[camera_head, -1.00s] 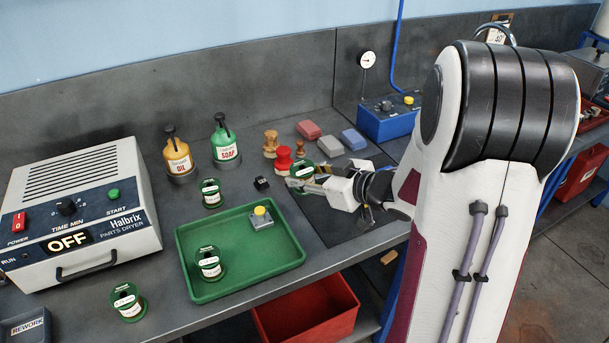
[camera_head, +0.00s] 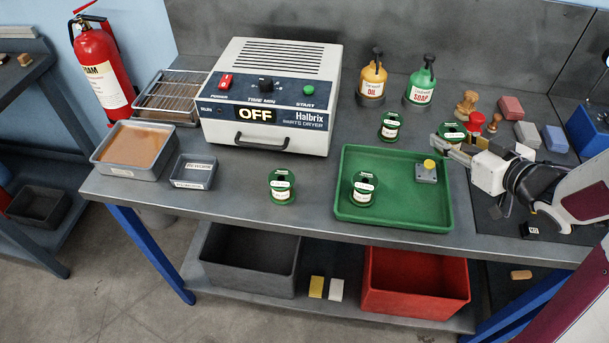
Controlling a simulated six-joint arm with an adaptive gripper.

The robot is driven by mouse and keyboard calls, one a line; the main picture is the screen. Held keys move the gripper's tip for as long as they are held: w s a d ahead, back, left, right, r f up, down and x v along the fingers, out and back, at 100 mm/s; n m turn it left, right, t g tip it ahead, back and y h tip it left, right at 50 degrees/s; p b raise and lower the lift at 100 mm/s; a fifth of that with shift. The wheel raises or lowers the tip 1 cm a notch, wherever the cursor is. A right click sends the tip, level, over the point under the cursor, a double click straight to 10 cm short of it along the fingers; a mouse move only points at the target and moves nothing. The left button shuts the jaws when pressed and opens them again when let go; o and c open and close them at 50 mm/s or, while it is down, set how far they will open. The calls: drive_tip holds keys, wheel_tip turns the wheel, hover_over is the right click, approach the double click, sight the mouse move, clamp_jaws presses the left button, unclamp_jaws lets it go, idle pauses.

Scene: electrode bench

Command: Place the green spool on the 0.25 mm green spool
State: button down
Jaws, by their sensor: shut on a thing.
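My gripper (camera_head: 456,148) is at the right of the bench, behind the green tray's back right corner, with its fingers shut on a green spool (camera_head: 452,131). The fingers partly hide that spool, and its height above the bench is hard to tell. Another green spool (camera_head: 390,126) stands on the bench behind the tray, left of my gripper. A third (camera_head: 364,190) stands upright inside the green tray (camera_head: 398,222) at its left. One more (camera_head: 282,187) stands on the bench left of the tray. The spools' white labels are too small to read.
An oil bottle (camera_head: 372,76) and a soap bottle (camera_head: 420,82) stand behind the spools. A grey block with a yellow knob (camera_head: 430,164) sits in the tray. A red stamp (camera_head: 474,124) is close to my gripper. The parts dryer (camera_head: 270,100) fills the back left.

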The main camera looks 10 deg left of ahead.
drive_tip(key=s+a+r+n+g+y, duration=0.2)
drive_tip(key=a+n+g+y, duration=0.15)
drive_tip(key=a, duration=1.55)
wheel_tip(320, 180, up, 3)
drive_tip(key=n+g+y, duration=0.3)
drive_tip(key=n+g, duration=0.1)
hover_over(282, 179)
drive_tip(key=shift+r, duration=0.2)
drive_tip(key=shift+f, duration=2.95)
drive_tip(key=shift+f, duration=0.1)
drive_tip(key=shift+f, duration=1.95)
drive_tip(key=shift+f, duration=0.2)
